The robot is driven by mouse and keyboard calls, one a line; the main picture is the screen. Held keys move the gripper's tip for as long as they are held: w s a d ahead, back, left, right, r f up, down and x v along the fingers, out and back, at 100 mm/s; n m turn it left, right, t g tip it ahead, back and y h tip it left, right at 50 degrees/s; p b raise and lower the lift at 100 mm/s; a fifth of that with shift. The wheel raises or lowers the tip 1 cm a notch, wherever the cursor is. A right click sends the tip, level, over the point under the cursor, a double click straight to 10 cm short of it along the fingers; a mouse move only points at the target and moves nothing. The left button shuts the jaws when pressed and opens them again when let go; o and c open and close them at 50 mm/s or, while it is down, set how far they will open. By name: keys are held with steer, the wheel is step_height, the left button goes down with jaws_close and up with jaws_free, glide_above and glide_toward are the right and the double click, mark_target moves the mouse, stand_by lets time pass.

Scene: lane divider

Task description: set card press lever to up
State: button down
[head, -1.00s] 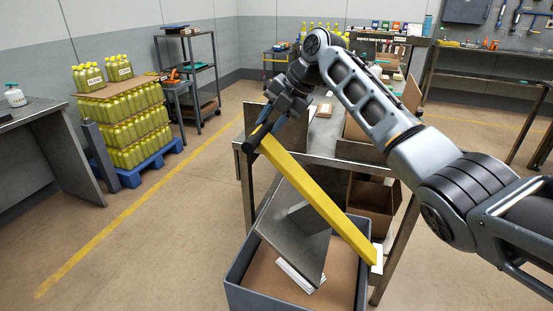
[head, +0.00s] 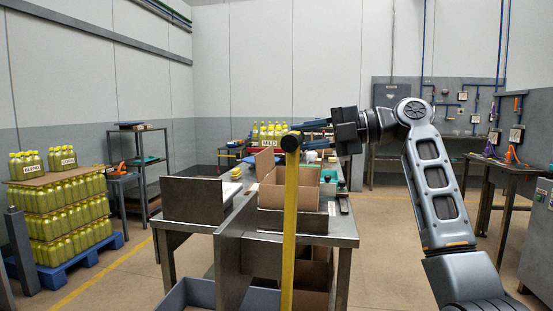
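The card press lever is a long yellow bar (head: 291,215) with a dark round grip (head: 290,142) at its top end. It rises steeply, nearly vertical in the head view, and its lower end runs out of the bottom of the picture. My gripper (head: 308,132) reaches in from the right, with its blue fingers at the dark grip. It looks shut on the grip, though the grip and bar partly hide the fingertips. A grey metal plate (head: 235,265) stands beside the bar at its left.
A metal table (head: 345,230) with a dark upright panel (head: 190,200) and cardboard boxes (head: 298,192) stands behind the lever. A grey bin (head: 190,298) is low in front. Bottles on a blue pallet (head: 75,262) stand left, with open floor between.

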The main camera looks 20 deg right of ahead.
steer(key=shift+t+y, duration=0.4)
steer(key=shift+y, duration=0.1)
steer(key=shift+f+b+v, duration=0.2)
steer(key=shift+b+v, duration=0.2)
steer(key=shift+v, duration=0.5)
steer(key=shift+f+b+v, duration=0.15)
steer(key=shift+b+v, duration=0.2)
steer(key=shift+v, duration=0.6)
steer(key=shift+f+b+v, duration=0.2)
steer(key=shift+b+v, duration=0.2)
steer(key=shift+v, duration=0.5)
steer(key=shift+d, duration=0.15)
steer(key=c, duration=1.1)
jaws_free()
steer(key=shift+s+d, duration=0.1)
steer(key=o, duration=0.3)
steer(key=v, duration=0.7)
steer(key=shift+s+d+b, duration=0.15)
steer(key=shift+d+b, duration=0.05)
steer(key=shift+b, duration=0.1)
